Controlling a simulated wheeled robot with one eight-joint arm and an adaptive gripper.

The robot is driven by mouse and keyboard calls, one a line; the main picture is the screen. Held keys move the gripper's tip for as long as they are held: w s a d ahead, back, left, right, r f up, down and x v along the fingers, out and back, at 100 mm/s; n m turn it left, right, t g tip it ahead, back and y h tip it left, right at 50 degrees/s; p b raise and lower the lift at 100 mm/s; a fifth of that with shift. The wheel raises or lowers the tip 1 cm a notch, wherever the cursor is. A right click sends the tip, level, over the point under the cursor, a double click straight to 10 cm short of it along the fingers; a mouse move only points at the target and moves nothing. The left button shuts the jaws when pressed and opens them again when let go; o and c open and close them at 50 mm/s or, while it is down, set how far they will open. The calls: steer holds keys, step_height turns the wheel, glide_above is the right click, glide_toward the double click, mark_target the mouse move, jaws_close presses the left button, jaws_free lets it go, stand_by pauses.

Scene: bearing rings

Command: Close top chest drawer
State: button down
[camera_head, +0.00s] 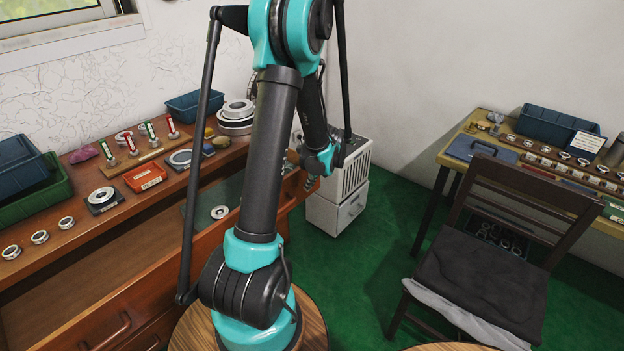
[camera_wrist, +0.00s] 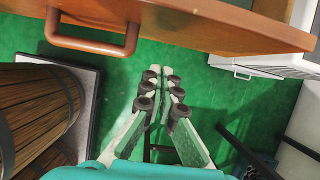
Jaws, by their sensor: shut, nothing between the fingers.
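The wooden chest's top drawer (camera_head: 150,292) is pulled out in the head view; its inside shows, with a ring (camera_head: 220,212) lying in it at the far end. A curved drawer handle (camera_head: 107,330) is on its front. The drawer front (camera_wrist: 225,28) and a handle (camera_wrist: 92,45) also cross the top of the wrist view. My gripper (camera_wrist: 162,76) is shut and empty, its fingertips just outside the drawer front, above green floor. I cannot tell whether it touches the wood. In the head view my arm hides part of the drawer.
Rings, a red tray (camera_head: 145,177) and green and blue bins (camera_head: 40,195) stand on the chest top. A white cabinet (camera_head: 340,212) stands beyond the drawer's far end. A dark chair (camera_head: 480,270) and a second table (camera_head: 455,165) are to the right. Green floor lies between.

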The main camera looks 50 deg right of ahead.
mark_target(300, 182)
steer(key=shift+w+a+f, duration=0.1)
steer(key=shift+w+f, duration=0.1)
steer(key=shift+w, duration=0.55)
steer(key=shift+w+d+f, duration=0.1)
steer(key=shift+w+f, duration=0.1)
steer(key=shift+w, duration=0.55)
steer(key=shift+w+a+f, duration=0.1)
steer(key=shift+w+f, duration=0.1)
steer(key=shift+w, duration=0.55)
steer(key=shift+w, duration=0.1)
steer(key=w, duration=1.6)
steer(key=w+a, duration=0.1)
steer(key=w, duration=0.7)
steer(key=shift+r, duration=0.1)
